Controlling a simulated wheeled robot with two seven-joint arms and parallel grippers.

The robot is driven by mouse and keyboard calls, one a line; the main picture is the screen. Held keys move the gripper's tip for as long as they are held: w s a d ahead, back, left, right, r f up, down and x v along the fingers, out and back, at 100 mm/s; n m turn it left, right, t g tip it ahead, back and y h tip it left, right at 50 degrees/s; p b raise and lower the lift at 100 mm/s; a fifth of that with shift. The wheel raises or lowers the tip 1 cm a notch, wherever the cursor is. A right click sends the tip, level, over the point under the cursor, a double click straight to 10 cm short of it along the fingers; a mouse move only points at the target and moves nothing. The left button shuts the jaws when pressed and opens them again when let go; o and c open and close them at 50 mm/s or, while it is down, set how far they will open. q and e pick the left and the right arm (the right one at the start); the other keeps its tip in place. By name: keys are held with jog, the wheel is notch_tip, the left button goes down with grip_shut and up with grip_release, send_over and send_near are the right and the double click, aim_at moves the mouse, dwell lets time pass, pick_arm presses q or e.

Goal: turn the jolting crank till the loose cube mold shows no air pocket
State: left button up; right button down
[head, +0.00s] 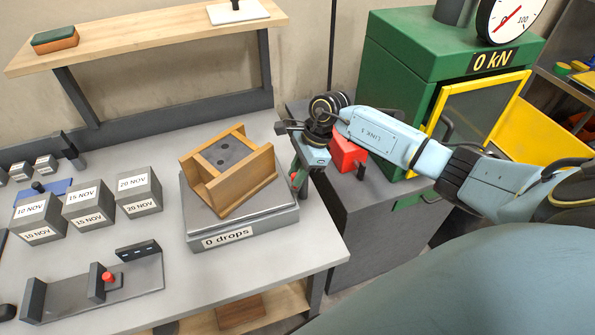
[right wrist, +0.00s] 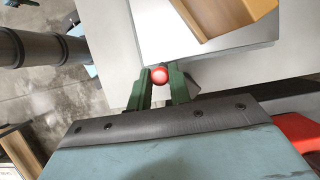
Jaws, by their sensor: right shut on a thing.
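The loose cube mold (head: 262,183) is wooden and sits turned at an angle on the grey jolting table (head: 245,228), whose label reads "0 drops". The grey concrete in the mold shows several dark spots on its top. The crank's red knob (right wrist: 160,75) is between the green fingers of my right gripper (right wrist: 160,90) in the right wrist view. In the head view my right gripper (head: 300,172) is at the right side of the jolting table, shut on the knob; the crank arm is mostly hidden. My left gripper is not in view.
Labelled concrete cubes (head: 90,205) stand at the left of the bench. A grey fixture with a red knob (head: 108,278) lies in front of them. A green press (head: 405,60) reading "0 kN" and a red box (head: 347,156) are at the right. A shelf (head: 150,38) is behind.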

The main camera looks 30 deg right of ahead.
jog(key=shift+w+a+m+t, duration=0.3)
jog(key=shift+w+m+t, duration=0.2)
jog(key=shift+m, duration=0.7)
jog(key=m, duration=0.1)
jog(key=w+m, duration=0.1)
jog(key=m+t+h, duration=0.1)
jog(key=shift+w+a+r+m+b, duration=0.1)
jog(key=shift+w+a+m+b, duration=0.1)
jog(key=shift+w+m+b, duration=0.15)
jog(key=m, duration=0.1)
jog(key=w+m+t+h, duration=0.1)
jog(key=m, duration=0.1)
jog(key=shift+w, duration=0.2)
jog(key=shift+w+d+m+h, duration=0.15)
jog(key=shift+w+m+h, duration=0.15)
jog(key=shift+m, duration=0.5)
jog(key=shift+w+d+m+h, duration=0.1)
jog(key=shift+w+m+h, duration=0.15)
jog(key=shift+m, duration=0.5)
jog(key=c, duration=1.3)
grip_release()
